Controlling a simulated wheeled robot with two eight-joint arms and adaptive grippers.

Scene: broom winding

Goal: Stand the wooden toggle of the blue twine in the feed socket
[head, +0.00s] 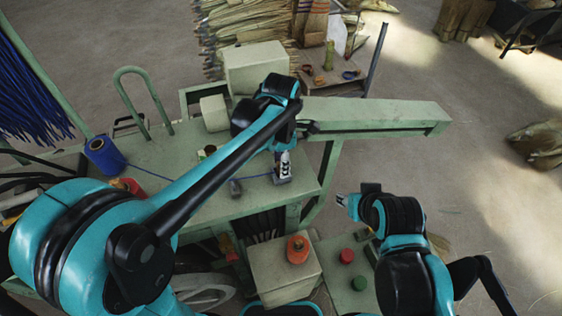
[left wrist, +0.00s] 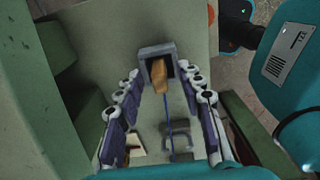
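The feed socket (left wrist: 158,50) is a grey square-rimmed holder on the green bench, past my left fingertips in the left wrist view. The wooden toggle (left wrist: 162,77) sits in its opening, its exposed end slanting toward the camera; its lower end is hidden. Blue twine (left wrist: 169,122) runs from the toggle back past a dark grey guide. My left gripper (left wrist: 163,98) is open, its fingers on both sides of the toggle with visible gaps. In the head view my left gripper (head: 284,164) is over the socket (head: 282,179). My right gripper (head: 342,200) hangs right of the bench; its opening is unclear.
The blue twine spool (head: 105,155) stands at the bench's left. A small dark block (head: 235,187) is left of the socket. Pale green boxes (head: 256,68) stand behind.

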